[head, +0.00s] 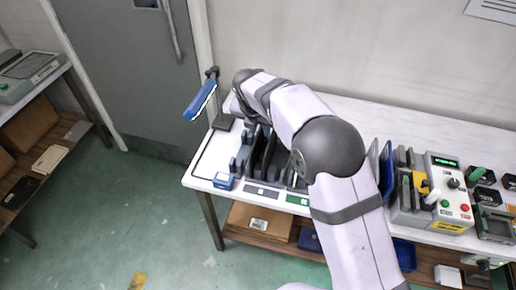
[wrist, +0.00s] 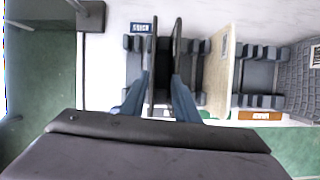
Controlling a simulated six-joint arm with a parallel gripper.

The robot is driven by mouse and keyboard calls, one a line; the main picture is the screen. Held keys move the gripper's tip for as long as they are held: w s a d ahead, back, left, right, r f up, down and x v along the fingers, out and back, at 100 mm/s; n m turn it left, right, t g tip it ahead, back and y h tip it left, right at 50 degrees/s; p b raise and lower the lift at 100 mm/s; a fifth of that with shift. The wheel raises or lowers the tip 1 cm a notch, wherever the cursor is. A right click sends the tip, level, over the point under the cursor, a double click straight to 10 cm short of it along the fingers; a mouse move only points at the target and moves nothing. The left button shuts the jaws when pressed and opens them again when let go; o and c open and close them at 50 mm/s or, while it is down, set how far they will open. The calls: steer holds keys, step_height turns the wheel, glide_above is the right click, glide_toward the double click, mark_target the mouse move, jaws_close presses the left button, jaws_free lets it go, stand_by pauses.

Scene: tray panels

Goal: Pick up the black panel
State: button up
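Two thin dark panels stand upright, edge-on, in a dark slotted rack. In the wrist view, one is the left dark panel (wrist: 151,60) and the other the right dark panel (wrist: 177,45). They also show in the head view as dark upright plates (head: 258,150) left of my arm. I cannot tell which is the black panel. My gripper (wrist: 162,75) is over this rack with its two blue-grey fingers apart, reaching down around the slot area. I see no panel clearly clamped between them. In the head view my arm hides the gripper.
A beige panel (wrist: 221,70) stands close right of the fingers, with an empty-looking rack (wrist: 260,75) beyond it. A blue lamp-like head (head: 200,100) rises at the bench's left end. A control box (head: 447,190) stands to the right.

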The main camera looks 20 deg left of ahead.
mark_target(258, 134)
steer(key=shift+w+a+f+n, duration=0.1)
steer(key=shift+a+f+n, duration=0.05)
steer(key=shift+a+n, duration=0.45)
steer(key=shift+p+x, duration=1.8)
steer(key=shift+x, duration=1.8)
steer(key=shift+w, duration=0.15)
steer(key=shift+c, duration=0.3)
jaws_close()
